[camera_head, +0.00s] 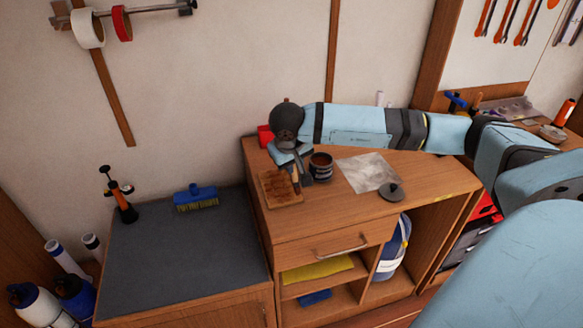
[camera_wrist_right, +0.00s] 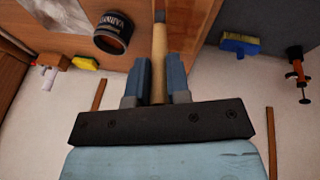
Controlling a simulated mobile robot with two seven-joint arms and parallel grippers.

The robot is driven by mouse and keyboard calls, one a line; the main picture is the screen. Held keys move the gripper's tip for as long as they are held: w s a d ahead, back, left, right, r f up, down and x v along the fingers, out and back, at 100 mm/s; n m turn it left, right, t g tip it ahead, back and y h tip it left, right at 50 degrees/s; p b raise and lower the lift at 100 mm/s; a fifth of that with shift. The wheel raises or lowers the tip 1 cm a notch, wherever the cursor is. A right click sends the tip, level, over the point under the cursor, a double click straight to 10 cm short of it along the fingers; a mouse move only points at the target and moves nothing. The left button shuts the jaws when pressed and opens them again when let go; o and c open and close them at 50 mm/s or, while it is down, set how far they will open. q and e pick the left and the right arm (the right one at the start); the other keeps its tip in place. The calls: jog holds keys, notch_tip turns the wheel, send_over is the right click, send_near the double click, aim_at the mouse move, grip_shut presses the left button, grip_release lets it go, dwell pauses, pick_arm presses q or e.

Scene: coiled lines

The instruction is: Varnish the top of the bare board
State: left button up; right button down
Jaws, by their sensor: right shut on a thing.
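The board (camera_head: 283,197) lies flat at the left end of the wooden cabinet top; its surface looks reddish-brown with uneven darker patches. My right gripper (camera_head: 295,172) is above the board, shut on a brush. The brush's pale wooden handle (camera_wrist_right: 159,62) stands between the two fingers in the wrist view; its bristle end is hard to make out. An open, dark varnish tin (camera_head: 321,170) stands just right of the board, and shows with its label in the wrist view (camera_wrist_right: 113,37). My left gripper is out of view.
A pale sheet (camera_head: 368,172) and a dark round lid (camera_head: 391,191) lie right of the tin. A red object (camera_head: 264,136) sits behind the board. The lower grey-topped bench (camera_head: 180,255) has a blue brush (camera_head: 196,197) and an orange-black pump (camera_head: 122,200); its front is clear.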

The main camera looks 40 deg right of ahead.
notch_tip(320, 180, up, 3)
jog(key=shift+s+p, duration=0.1)
jog(key=shift+p, duration=0.5)
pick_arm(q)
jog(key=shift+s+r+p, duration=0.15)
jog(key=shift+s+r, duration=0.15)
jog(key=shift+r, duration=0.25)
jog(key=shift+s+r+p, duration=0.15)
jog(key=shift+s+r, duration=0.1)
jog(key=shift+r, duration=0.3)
pick_arm(e)
jog(key=shift+r, duration=0.6)
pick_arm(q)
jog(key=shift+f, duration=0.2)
